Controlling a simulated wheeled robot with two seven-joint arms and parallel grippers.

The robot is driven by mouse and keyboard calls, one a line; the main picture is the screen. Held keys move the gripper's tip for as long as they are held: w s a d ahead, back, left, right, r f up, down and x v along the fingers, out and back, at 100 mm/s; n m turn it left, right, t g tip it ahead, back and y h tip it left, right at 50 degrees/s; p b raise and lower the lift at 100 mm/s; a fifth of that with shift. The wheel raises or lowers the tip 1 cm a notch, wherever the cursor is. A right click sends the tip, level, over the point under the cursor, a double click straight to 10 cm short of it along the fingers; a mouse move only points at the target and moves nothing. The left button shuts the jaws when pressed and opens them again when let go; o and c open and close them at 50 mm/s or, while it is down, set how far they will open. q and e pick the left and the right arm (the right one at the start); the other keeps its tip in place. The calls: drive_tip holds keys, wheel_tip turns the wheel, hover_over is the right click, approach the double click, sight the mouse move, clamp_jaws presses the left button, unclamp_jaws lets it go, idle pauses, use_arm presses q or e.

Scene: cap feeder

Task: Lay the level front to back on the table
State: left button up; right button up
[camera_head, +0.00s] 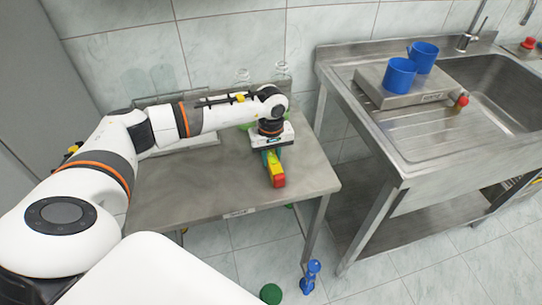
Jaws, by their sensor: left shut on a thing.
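The level (276,172) is a yellow bar with a red end, in the head view near the right side of the steel table (195,180). Its long side runs front to back, with the red end toward the table's front edge. My left gripper (270,152) is above its rear part and shut on it, pointing down. The gripper hides the level's rear part. I cannot tell whether the level touches the table top. My right gripper is not in view.
Clear glass bottles (282,72) stand at the table's back. A steel sink unit (400,150) to the right holds two blue cups (400,75) on a raised metal block. A green ball (270,293) and a blue object (311,276) are on the floor. The table's front middle is clear.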

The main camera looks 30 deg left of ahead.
use_arm(q)
drive_tip(key=o, duration=1.1)
